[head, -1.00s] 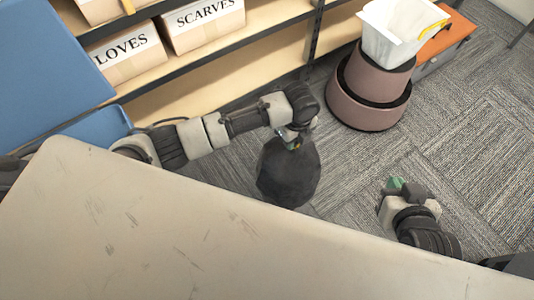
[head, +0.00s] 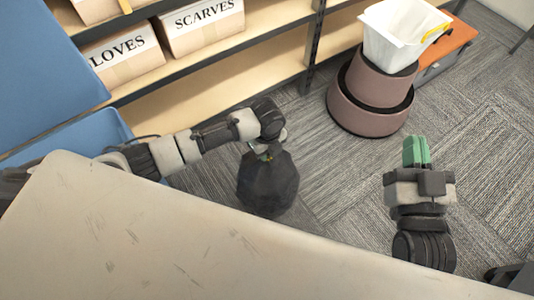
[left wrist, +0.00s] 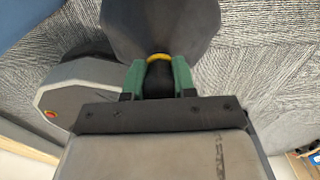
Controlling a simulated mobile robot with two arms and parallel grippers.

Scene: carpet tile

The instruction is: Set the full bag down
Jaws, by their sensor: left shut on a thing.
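The full bag (head: 267,186) is dark grey and bulging, with a gathered neck. My left gripper (head: 265,153) is shut on the bag's neck. In the left wrist view, the green fingers (left wrist: 159,78) clamp the dark neck below a yellow tie (left wrist: 158,57), and the bag (left wrist: 160,25) spreads beyond them. My right gripper (head: 416,151) is off to the right above the carpet, its green fingers together and empty.
Shelves (head: 220,85) with boxes labelled gloves and scarves stand at the back left, beside blue panels. A round mauve two-tier base (head: 368,100) carries a white bin (head: 395,38) with a liner. Open carpet (head: 325,190) lies between the grippers.

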